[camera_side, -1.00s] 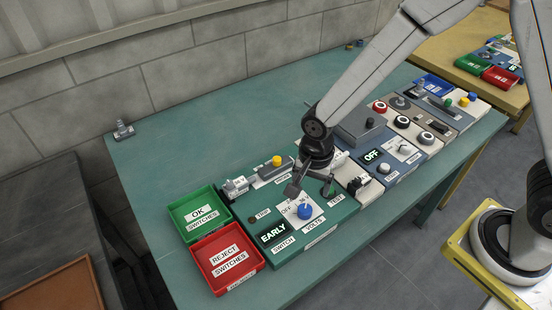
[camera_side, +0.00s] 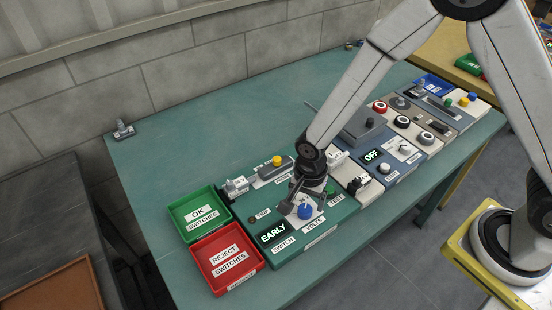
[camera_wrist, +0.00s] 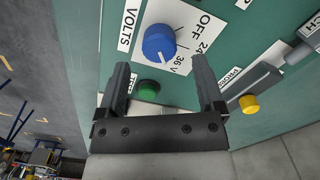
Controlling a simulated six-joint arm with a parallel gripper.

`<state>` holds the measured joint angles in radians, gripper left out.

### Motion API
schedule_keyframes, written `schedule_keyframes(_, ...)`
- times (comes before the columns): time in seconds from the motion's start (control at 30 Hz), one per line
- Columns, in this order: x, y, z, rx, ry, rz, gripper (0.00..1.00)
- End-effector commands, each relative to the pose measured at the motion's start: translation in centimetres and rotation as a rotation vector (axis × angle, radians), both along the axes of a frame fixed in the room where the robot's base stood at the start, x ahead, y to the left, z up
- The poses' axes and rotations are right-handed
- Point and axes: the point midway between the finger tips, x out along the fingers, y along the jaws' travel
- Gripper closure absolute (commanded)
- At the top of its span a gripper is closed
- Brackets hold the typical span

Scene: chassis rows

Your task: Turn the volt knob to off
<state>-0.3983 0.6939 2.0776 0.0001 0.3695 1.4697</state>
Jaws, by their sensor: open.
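The blue volt knob (camera_side: 305,211) sits on a white dial plate on the green panel (camera_side: 345,211). In the wrist view the knob (camera_wrist: 159,40) is just beyond my fingertips, with OFF, 24 and 36 V printed around it. Its white pointer line faces the 36 V side, away from OFF. My gripper (camera_side: 307,199) is low over the panel, beside and behind the knob. In the wrist view my gripper (camera_wrist: 160,64) is open and empty, its fingers spread wider than the knob. Contact with the panel cannot be told.
A green button (camera_wrist: 148,89) lies between my fingers in the wrist view. The EARLY display (camera_side: 272,233) is left of the knob. Red (camera_side: 228,258) and green (camera_side: 199,213) trays stand further left. A yellow-knobbed slider (camera_side: 276,161) is behind; more panels stand right.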

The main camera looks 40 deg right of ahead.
Motion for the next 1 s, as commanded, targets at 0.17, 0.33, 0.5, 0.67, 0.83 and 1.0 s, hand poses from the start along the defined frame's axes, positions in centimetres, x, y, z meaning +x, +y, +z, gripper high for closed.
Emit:
schedule_keyframes(0.17,-0.1,0.0,-1.8,-0.001,0.002,0.0,0.13)
schedule_keyframes(0.33,0.0,0.0,-2.9,0.0,0.001,0.0,0.13)
schedule_keyframes(0.5,0.0,0.0,-3.3,0.0,0.0,0.0,0.13)
schedule_keyframes(0.67,0.0,0.0,-3.4,0.0,0.0,0.0,0.13)
schedule_keyframes(0.83,0.0,0.0,-3.3,0.0,0.0,0.0,0.35)
schedule_keyframes(1.0,0.0,0.0,-3.3,0.0,0.0,0.0,0.89)
